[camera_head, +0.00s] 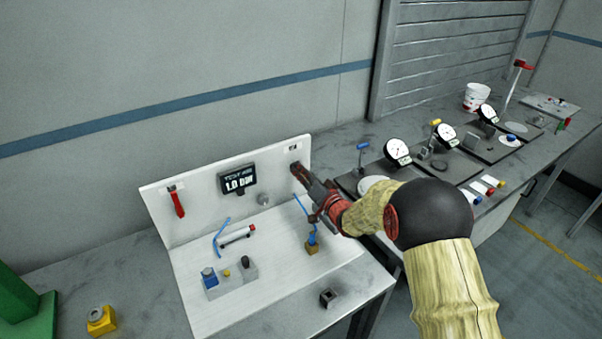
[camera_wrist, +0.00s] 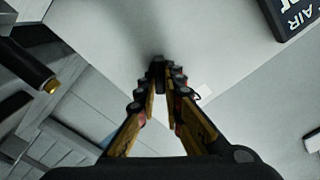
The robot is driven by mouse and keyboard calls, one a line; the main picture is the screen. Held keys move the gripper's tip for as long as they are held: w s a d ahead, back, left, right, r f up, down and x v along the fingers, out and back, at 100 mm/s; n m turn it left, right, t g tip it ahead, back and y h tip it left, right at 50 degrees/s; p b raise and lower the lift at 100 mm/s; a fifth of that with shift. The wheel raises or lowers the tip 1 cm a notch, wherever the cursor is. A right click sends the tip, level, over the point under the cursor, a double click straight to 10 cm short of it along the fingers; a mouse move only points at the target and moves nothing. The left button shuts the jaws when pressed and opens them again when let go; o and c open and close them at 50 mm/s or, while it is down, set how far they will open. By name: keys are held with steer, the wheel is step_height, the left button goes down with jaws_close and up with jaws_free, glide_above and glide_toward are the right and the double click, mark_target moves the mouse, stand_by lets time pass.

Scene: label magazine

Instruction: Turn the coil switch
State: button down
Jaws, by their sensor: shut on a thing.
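The white panel (camera_head: 153,197) stands upright at the back of the white test board. My gripper (camera_head: 298,170) reaches its upper right part, just below a small dark label (camera_head: 293,148). In the wrist view my gripper's fingers (camera_wrist: 160,80) close in on a small dark knob, the coil switch (camera_wrist: 158,61), on the pale panel face. The fingers are shut on it. In the head view my fingers hide the switch, and I cannot tell which way it is turned.
A black display (camera_head: 238,181) hangs left of my gripper, and a red-handled lever (camera_head: 178,204) farther left. Blue wires and a small block with knobs (camera_head: 230,280) sit on the board below. Dial gauges (camera_head: 397,152) stand on the bench to the right.

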steer(key=shift+s+a+n+b, duration=0.1)
steer(key=shift+n+b, duration=1.2)
steer(key=shift+n, duration=0.65)
steer(key=shift+a+n+b, duration=0.1)
steer(key=shift+n+b, duration=1.2)
steer(key=shift+n, duration=0.65)
steer(key=c, duration=1.9)
jaws_free()
steer(key=shift+s+d, duration=0.1)
steer(key=v, duration=1.1)
steer(key=shift+s+d, duration=0.25)
steer(key=shift+s, duration=0.05)
